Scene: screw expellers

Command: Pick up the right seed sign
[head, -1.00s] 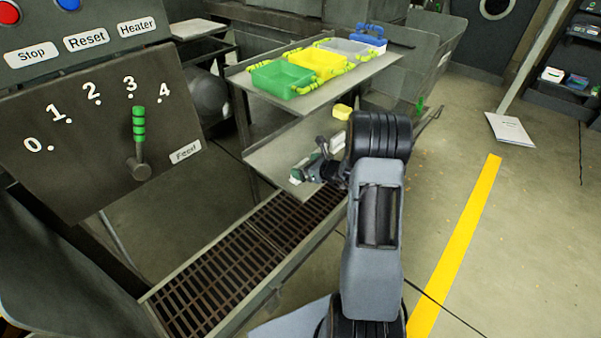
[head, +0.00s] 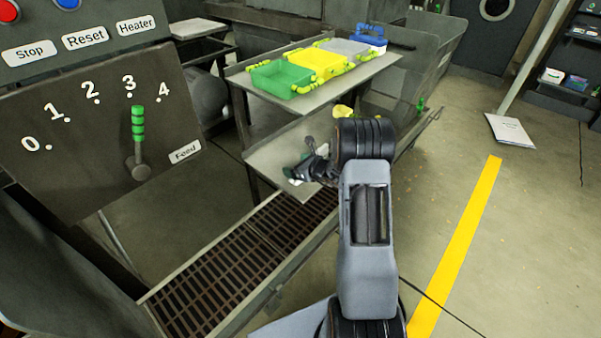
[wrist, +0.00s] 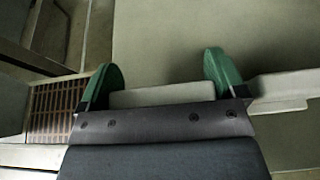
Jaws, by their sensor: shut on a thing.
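My gripper (head: 300,170) is low over the lower shelf of the two-level table in the head view, partly hidden by my own arm. In the wrist view, the two green fingers of my gripper (wrist: 162,76) stand on either side of a pale block-like sign (wrist: 162,95), which fills the space between them. My gripper is shut on this sign. Its face and any lettering cannot be read. A small white patch (head: 296,182) shows just below the gripper in the head view; I cannot tell whether it is the same sign.
Green (head: 283,79), yellow (head: 319,65) and blue (head: 371,36) trays stand on the upper shelf (head: 330,84). A yellow item (head: 343,111) lies on the lower shelf (head: 268,152). A rusty grate (head: 240,250) runs below. The control panel (head: 80,130) stands left.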

